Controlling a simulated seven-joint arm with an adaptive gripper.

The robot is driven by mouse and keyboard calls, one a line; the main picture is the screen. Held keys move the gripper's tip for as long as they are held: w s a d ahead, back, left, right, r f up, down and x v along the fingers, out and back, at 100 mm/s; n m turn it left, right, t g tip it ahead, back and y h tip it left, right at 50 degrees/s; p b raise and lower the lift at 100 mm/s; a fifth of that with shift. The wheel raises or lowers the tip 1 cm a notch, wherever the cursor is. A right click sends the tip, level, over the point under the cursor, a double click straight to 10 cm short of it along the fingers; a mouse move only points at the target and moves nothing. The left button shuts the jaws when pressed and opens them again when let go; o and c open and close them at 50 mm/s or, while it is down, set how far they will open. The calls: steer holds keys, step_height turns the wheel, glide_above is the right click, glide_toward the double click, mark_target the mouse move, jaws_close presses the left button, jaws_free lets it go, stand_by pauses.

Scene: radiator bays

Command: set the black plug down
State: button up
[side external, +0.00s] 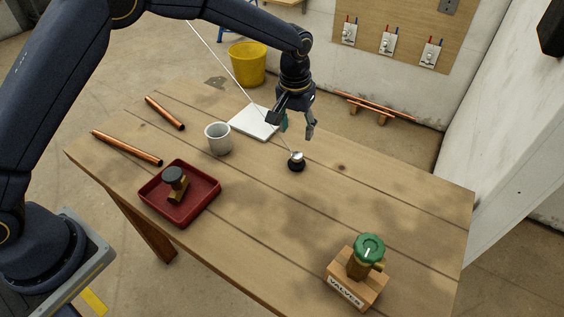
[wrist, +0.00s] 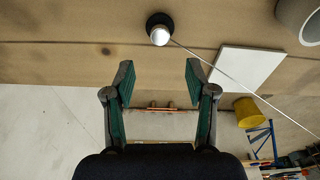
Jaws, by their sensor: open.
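The black plug (side external: 296,166) stands on the wooden table, with a shiny silver ball-like top. In the wrist view the black plug (wrist: 153,20) is at the top centre, its dark base partly hidden behind the silver top. A thin pale line runs from the plug's top up to the left in the side view. My gripper (side external: 297,130) is above the plug, apart from it, with nothing between its fingers. In the wrist view my gripper (wrist: 160,72) shows two spread green-padded fingers with a clear gap.
A grey cup (side external: 217,139), a white slab (side external: 252,123), copper pipes (side external: 127,148) and a red tray (side external: 196,211) holding a brass valve lie left of the plug. A green-handled valve (side external: 368,250) on a wooden block stands front right. Bare table surrounds the plug.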

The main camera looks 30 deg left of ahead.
steer(key=s+a+r+t, duration=0.1)
steer(key=s+a+r, duration=0.45)
steer(key=r, duration=0.35)
steer(key=s+a+r+t, duration=0.1)
steer(key=s+a+r, duration=0.45)
steer(key=r, duration=0.25)
steer(key=s+a+t, duration=0.1)
steer(key=s+a, duration=0.2)
steer(key=s, duration=0.7)
steer(key=s+a+r+m+t, duration=0.1)
steer(key=s+a, duration=0.2)
steer(key=s, duration=0.6)
steer(key=shift+s+a+r, duration=0.2)
steer(key=shift+s+a, duration=0.15)
